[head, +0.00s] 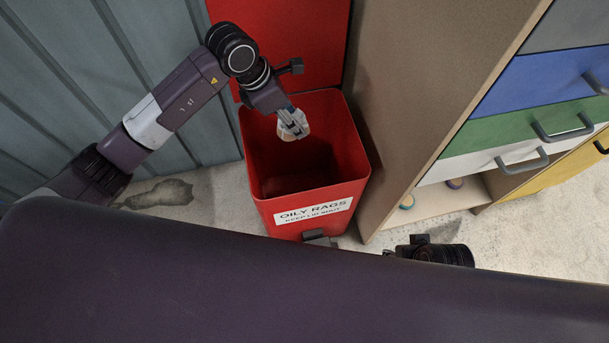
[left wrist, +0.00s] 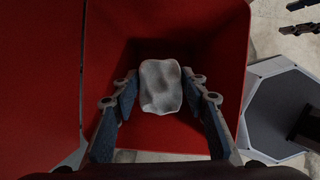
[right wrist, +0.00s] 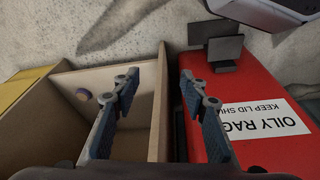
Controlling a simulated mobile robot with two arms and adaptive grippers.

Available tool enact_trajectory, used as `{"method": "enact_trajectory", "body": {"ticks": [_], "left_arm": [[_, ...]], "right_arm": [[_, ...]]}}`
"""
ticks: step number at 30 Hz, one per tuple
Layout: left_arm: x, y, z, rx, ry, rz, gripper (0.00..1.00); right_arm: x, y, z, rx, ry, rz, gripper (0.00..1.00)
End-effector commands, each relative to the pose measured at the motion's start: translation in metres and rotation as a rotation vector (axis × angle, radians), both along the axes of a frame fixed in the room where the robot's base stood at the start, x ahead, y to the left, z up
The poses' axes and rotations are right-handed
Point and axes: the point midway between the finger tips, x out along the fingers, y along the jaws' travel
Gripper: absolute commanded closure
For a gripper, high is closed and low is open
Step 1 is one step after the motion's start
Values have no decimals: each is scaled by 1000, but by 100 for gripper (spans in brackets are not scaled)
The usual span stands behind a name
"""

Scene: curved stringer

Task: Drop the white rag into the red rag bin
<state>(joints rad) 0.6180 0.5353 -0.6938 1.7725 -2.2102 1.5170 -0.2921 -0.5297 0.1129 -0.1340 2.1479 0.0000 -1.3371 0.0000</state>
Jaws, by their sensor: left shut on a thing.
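The red rag bin (head: 352,160) stands in the middle of the head view with its lid (head: 300,45) raised at the back. Its label (head: 313,211) reads OILY RAGS. My left gripper (head: 294,124) is over the bin's opening, shut on the pale white rag (left wrist: 160,87). In the left wrist view the rag is between the fingertips, with the red bin interior (left wrist: 210,60) behind it. My right gripper (right wrist: 157,88) is open and empty in the right wrist view, where the bin front (right wrist: 250,100) is beside its right finger.
A wooden cabinet (head: 410,90) with coloured drawers stands right of the bin. A dark stain (head: 160,193) marks the pale floor left of the bin, by the grey ribbed wall (head: 60,90). A pedal (head: 319,237) juts from the bin's front.

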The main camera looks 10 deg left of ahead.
Motion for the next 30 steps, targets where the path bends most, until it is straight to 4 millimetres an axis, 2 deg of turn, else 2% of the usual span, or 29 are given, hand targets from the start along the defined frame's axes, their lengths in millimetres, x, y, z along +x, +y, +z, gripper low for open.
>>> {"method": "enact_trajectory", "body": {"ticks": [13,14,18,26,30], "left_arm": [[0,0,-3,0,0,0,79],[0,0,-3,0,0,0,56],[0,0,-3,0,0,0,41],[0,0,-3,0,0,0,39],[-1,2,4,0,-2,0,39]], "right_arm": [[0,0,8,0,-4,-1,60],[0,0,8,0,-4,-1,60],[0,0,8,0,-4,-1,60],[-1,0,8,0,-4,-1,60],[-1,0,7,1,-3,0,60]]}}
